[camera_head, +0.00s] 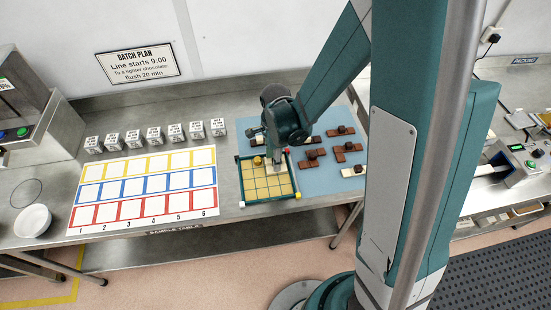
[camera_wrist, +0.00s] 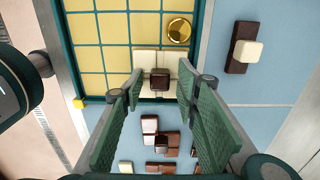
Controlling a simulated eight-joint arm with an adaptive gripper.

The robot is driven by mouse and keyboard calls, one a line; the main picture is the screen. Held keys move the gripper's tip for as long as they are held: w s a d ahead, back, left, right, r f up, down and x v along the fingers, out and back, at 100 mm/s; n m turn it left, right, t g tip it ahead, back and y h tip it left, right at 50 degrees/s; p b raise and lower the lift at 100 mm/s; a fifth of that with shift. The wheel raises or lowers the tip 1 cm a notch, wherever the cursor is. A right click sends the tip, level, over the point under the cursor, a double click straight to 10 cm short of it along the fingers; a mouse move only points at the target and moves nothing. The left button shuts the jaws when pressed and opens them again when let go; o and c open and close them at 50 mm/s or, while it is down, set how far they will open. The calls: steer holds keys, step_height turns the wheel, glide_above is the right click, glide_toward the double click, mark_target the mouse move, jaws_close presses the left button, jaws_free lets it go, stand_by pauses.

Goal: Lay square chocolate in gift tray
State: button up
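The square chocolate, a cream block with a dark brown square on top (camera_wrist: 159,79), sits at the mat-side edge of the gift tray (camera_wrist: 110,100) in the wrist view. It covers part of the grid there; I cannot tell whether it rests flat or aligned. The tray (camera_head: 244,190) has a yellow gridded floor and dark green rim. A gold round piece (camera_wrist: 178,31) lies in it, also in the head view (camera_head: 258,161). My gripper (camera_wrist: 161,76) is around the chocolate, its green pads apart and wider than the brown square. In the head view my gripper (camera_head: 280,165) is low over the tray's right side, hiding most of the chocolate.
A blue mat (camera_head: 325,180) right of the tray holds several brown and cream chocolates (camera_head: 312,155). One dark chocolate with a cream top (camera_wrist: 236,67) lies close to the tray. A coloured chart (camera_head: 146,188), a row of small white cubes (camera_head: 154,134) and a white bowl (camera_head: 33,220) are on the left.

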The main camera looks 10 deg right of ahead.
steer(key=shift+r, duration=0.2)
step_height(320, 180, up, 12)
stand_by(0.9)
steer(key=shift+f, duration=0.1)
stand_by(0.5)
steer(key=s+d+r+n+t, duration=0.3)
steer(key=s+d+r+n, duration=0.2)
steer(key=s+r+n, duration=0.2)
steer(key=s+d+r+n+t, duration=0.4)
steer(key=s+d+r+n, duration=0.2)
steer(key=r+n, duration=0.5)
steer(key=shift+s+r, duration=0.3)
steer(key=shift+s, duration=0.4)
